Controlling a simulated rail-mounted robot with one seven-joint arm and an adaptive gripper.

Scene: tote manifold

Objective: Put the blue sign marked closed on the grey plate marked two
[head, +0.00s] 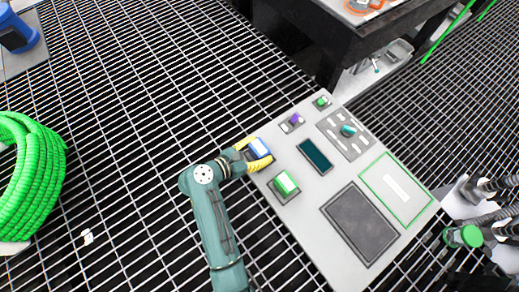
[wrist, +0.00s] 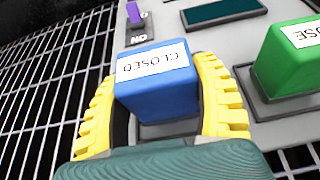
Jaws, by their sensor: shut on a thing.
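The blue sign (head: 259,147) is a block with a white label; in the wrist view its label reads CLOSED, upside down (wrist: 155,65). My gripper (head: 257,152) has yellow ribbed fingers, one on each side of the blue sign, and is shut on it. A grey plate (wrist: 168,130) shows under the blue sign; I cannot tell whether they touch. Another grey plate (wrist: 290,105) lies under a green block (wrist: 292,55). No mark two is readable on either plate, and the sign hides much of the first.
The light grey panel (head: 310,215) also carries a purple switch (head: 295,118), a dark teal screen (head: 315,155), a dark square plate (head: 360,223) and a green-outlined area (head: 397,190). A green hose coil (head: 30,178) lies at left. Open grating surrounds the panel.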

